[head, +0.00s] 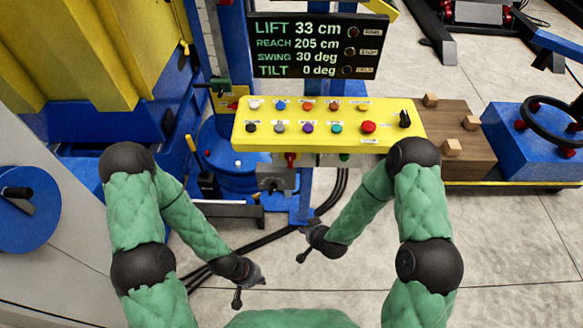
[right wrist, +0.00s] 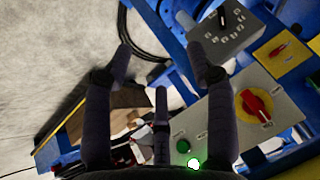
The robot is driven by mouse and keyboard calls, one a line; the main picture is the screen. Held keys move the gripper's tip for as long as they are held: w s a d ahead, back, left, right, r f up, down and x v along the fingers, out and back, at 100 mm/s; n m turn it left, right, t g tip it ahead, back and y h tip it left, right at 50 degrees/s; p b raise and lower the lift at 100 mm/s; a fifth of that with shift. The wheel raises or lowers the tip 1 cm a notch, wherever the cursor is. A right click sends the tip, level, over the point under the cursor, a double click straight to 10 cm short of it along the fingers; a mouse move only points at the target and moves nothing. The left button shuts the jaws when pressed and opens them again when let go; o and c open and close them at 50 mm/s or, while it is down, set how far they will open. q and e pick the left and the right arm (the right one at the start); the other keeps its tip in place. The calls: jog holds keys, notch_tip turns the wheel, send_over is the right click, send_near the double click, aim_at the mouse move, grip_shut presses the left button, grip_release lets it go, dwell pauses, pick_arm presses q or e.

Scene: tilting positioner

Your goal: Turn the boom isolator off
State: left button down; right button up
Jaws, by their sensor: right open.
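A red rotary handle on a yellow disc (right wrist: 257,103), which looks like an isolator switch, sits on a grey panel in the right wrist view. Its label is too small to read, so I cannot tell whether it is the boom isolator. My right gripper (right wrist: 160,65) is open and empty, its fingers apart to the left of the red handle and not touching it. In the head view the right gripper (head: 303,244) hangs below the yellow console. My left gripper (head: 250,291) is open and empty, lower and to the left.
The yellow console (head: 310,142) carries several coloured buttons. Above it a display (head: 318,46) reads lift 33 cm, reach 205 cm, swing 30 deg, tilt 0 deg. A grey box with a black selector (right wrist: 228,28) and a green button (right wrist: 183,146) are near.

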jog(key=w+a+r+t+h+b, duration=0.1)
jog(key=w+a+r+t+b, duration=0.15)
jog(key=w+t, duration=0.45)
jog(key=t+h+b, duration=0.2)
jog(key=t+b, duration=0.2)
send_near(292, 161)
jog(key=shift+n, duration=0.4)
jog(key=w+b, duration=0.1)
jog(key=w, duration=0.4)
jog(key=w+b, duration=0.2)
jog(key=w, duration=0.3)
jog(key=shift+d+f, duration=0.1)
jog(key=shift+f, duration=0.1)
pick_arm(q)
notch_tip(292, 161, down, 11)
pick_arm(e)
grip_shut()
